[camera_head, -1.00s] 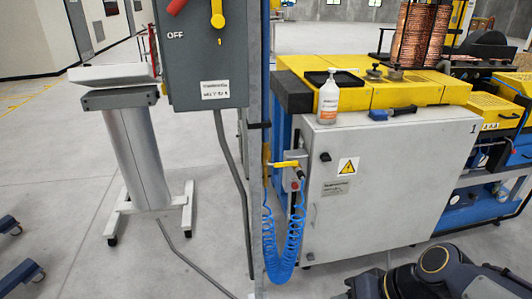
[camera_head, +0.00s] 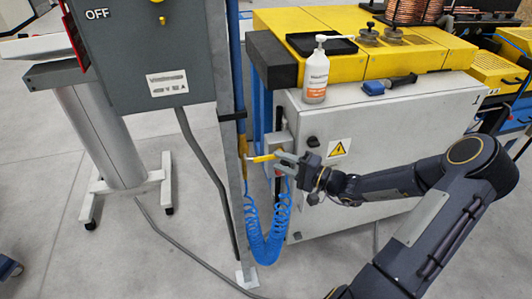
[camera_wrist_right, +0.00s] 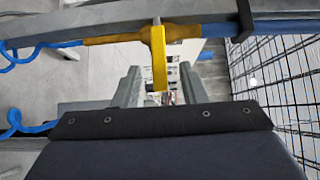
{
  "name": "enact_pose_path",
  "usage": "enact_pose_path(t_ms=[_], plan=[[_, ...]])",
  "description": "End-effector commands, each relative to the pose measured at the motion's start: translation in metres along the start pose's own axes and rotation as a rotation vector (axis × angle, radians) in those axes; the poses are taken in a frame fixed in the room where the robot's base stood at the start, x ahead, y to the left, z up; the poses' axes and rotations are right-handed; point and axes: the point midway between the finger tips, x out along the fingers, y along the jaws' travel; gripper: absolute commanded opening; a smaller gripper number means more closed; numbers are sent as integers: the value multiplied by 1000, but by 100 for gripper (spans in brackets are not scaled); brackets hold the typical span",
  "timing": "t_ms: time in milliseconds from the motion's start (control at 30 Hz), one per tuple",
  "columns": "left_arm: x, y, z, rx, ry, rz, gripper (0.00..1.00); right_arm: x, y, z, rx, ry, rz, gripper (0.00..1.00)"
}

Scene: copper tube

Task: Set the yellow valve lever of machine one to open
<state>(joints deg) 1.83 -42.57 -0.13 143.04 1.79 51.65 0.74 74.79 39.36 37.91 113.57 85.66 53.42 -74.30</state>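The yellow valve lever (camera_head: 263,158) sticks out sideways from the vertical blue pipe (camera_head: 234,70), roughly square to it. In the right wrist view the lever (camera_wrist_right: 158,58) hangs across from the brass-coloured valve body (camera_wrist_right: 120,39). My right gripper (camera_head: 282,160) is at the lever's free end, beside the machine's cabinet. In the right wrist view its two fingers (camera_wrist_right: 160,88) stand apart on either side of the lever's end, with gaps visible. My left gripper is out of view.
A blue coiled hose (camera_head: 267,235) hangs below the valve. A grey switch box (camera_head: 150,50) is at the left.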

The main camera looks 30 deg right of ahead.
Motion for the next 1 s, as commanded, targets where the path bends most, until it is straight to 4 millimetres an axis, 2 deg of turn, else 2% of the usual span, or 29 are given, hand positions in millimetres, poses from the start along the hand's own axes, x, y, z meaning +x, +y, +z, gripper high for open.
enact_pose_path(t_ms=[100, 300, 633, 900, 1000], plan=[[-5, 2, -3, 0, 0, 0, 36, 21, -2, 2, 4, -4, -2, 38], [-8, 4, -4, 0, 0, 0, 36, 41, -1, 1, 1, -3, 1, 38], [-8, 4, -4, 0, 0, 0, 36, 45, 0, 1, 1, -2, 2, 38], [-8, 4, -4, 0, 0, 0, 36, 45, 0, 1, 1, -3, 2, 3], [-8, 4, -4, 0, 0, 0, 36, 45, 0, 1, 1, -3, 2, 0]])
